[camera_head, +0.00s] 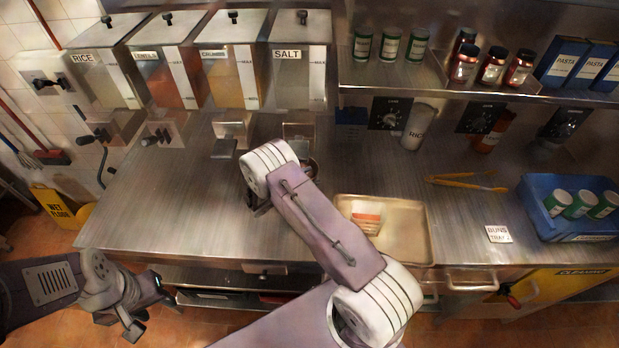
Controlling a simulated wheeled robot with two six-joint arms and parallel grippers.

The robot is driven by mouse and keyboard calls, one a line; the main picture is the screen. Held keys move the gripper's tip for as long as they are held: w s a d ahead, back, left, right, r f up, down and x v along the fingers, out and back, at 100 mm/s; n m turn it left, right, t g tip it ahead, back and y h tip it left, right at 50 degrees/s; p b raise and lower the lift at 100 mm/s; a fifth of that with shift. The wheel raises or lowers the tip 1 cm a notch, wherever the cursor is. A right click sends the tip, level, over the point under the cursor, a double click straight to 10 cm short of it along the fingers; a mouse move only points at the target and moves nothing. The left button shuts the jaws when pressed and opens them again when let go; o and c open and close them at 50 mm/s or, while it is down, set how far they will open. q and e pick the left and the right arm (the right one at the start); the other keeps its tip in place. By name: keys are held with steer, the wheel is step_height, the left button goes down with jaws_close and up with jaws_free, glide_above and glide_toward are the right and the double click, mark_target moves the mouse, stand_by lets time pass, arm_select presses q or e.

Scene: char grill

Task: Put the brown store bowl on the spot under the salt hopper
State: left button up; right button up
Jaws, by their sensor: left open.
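The salt hopper (300,62) is the rightmost of the labelled hoppers at the back of the steel counter, with a spout (298,131) below it. A dark brown rounded edge (311,168) shows just below that spout, beside my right arm's white wrist. It may be the brown store bowl, but the arm hides most of it. My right gripper (256,204) is a dark shape low over the counter, mostly hidden under the wrist. I cannot see its fingers or what is between them. My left gripper (146,306) is open and empty, in front of the counter's front edge.
Rice, lentil and other hoppers (165,68) stand left of the salt. A metal tray (412,235) with a small orange-and-white item lies right of my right arm. Yellow tongs (466,182) and a blue crate (575,207) of cans are further right. The counter's left part is clear.

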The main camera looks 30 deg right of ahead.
steer(key=b+v, duration=0.2)
steer(key=v, duration=1)
steer(key=shift+s+r, duration=0.1)
steer(key=shift+r, duration=0.05)
steer(key=shift+s+d+r, duration=0.1)
steer(key=shift+s+d, duration=0.1)
steer(key=shift+s, duration=0.15)
steer(key=s+d+m+g+y, duration=0.25)
steer(key=s+m+g, duration=0.25)
steer(key=s, duration=0.3)
steer(key=s+a+r+m+t+y, duration=0.1)
steer(key=s+a+r+m+y, duration=0.3)
steer(key=s+a+m+y, duration=0.3)
steer(key=s+m+y, duration=0.3)
steer(key=m, duration=0.1)
steer(key=shift+s+a+r+m+t, duration=0.25)
steer(key=shift+s+r+m+t, duration=0.05)
steer(key=shift+s+r+m, duration=0.1)
steer(key=shift+s, duration=0.1)
